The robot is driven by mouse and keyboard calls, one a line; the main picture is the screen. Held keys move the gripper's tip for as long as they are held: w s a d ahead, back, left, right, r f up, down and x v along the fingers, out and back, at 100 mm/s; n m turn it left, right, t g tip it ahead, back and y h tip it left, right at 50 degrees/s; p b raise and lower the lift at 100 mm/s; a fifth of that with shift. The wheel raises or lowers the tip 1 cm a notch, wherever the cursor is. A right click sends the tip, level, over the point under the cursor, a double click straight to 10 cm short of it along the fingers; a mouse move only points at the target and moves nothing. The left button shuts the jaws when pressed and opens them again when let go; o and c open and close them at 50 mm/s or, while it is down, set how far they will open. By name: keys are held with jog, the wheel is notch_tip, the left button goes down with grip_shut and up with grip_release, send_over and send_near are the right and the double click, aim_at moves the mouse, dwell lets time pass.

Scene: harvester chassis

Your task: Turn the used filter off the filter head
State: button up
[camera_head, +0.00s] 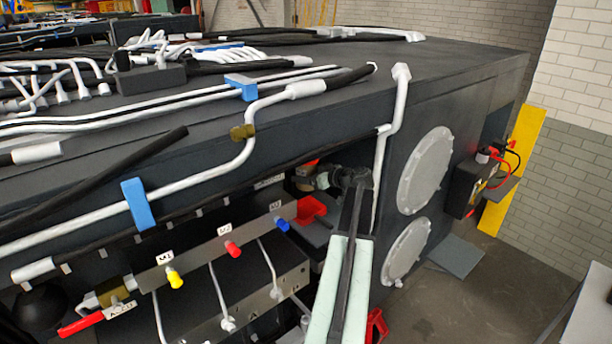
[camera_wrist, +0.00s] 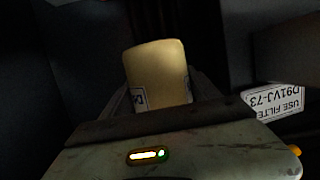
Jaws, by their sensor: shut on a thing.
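The filter (camera_wrist: 158,65) is a cream cylinder in the wrist view, with a partly visible white and blue label low on its left side. My gripper (camera_wrist: 160,98) is shut on it, with one grey finger on each side. In the head view, my arm reaches into the dark recess of the chassis and my gripper's jaws cannot be made out clearly. The filter head is not clear in either view; the area behind the filter is dark. I cannot tell whether the filter is still joined to it.
A white label (camera_wrist: 275,103) reading "USE FILTE" and "D91VJ-73" is upside down at the right. A red tray (camera_head: 312,209) is left of my arm. A valve bar with yellow, red (camera_head: 232,249) and blue (camera_head: 282,224) caps and white pipes are close by.

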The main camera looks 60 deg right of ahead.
jog(key=m+h, duration=0.1)
jog(key=h, duration=0.1)
jog(key=m+g+h, duration=0.1)
jog(key=m, duration=0.1)
jog(key=m+g+h, duration=0.1)
jog(key=h, duration=0.1)
jog(key=shift+a+m+h, duration=0.3)
jog(key=shift+a, duration=0.05)
jog(key=m+g+h, duration=0.2)
jog(key=m, duration=0.1)
jog(key=shift+d+h, duration=0.35)
jog(key=shift+h, duration=0.05)
jog(key=o, duration=2.1)
jog(key=shift+o, duration=0.3)
